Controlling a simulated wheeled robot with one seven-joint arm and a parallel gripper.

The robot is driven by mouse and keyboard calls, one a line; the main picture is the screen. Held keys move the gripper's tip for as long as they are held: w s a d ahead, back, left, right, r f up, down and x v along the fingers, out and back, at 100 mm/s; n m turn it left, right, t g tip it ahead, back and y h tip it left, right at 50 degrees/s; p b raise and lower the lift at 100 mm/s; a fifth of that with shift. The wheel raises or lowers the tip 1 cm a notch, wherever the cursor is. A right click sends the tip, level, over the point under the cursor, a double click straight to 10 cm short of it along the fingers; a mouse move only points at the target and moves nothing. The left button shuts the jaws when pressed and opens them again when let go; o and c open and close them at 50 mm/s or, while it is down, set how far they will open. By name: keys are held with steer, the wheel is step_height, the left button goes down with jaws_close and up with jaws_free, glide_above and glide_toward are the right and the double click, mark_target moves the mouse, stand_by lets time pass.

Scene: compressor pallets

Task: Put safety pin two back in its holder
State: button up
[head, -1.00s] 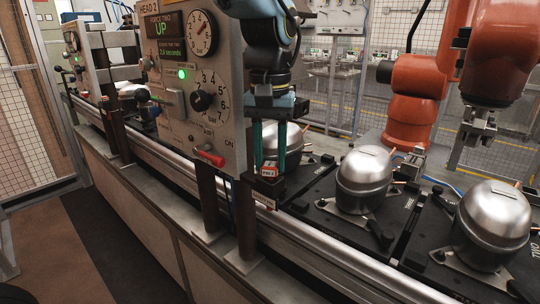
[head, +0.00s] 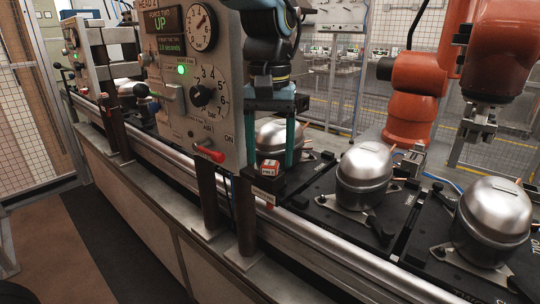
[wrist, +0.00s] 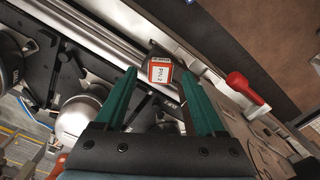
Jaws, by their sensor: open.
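Safety pin two shows as a red and white block marked PIN 2 (head: 268,168), upright on a black holder block (head: 274,186) at the rail, beside the control panel. It also shows in the wrist view (wrist: 160,73), between the fingertips. My gripper (head: 272,160) is open, with one green finger on each side of the pin. In the wrist view my gripper (wrist: 161,80) has a gap on both sides of the pin. The pin's lower part is hidden, so I cannot tell how deep it sits.
The control panel (head: 180,120) stands close left of my gripper, with a red-handled lever (head: 210,154) low on it. Silver compressors (head: 365,175) stand on black pallets to the right. An orange robot arm (head: 410,120) stands behind.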

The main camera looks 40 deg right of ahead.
step_height(320, 180, up, 10)
steer(key=b, duration=0.1)
steer(key=shift+f, duration=0.1)
stand_by(0.6)
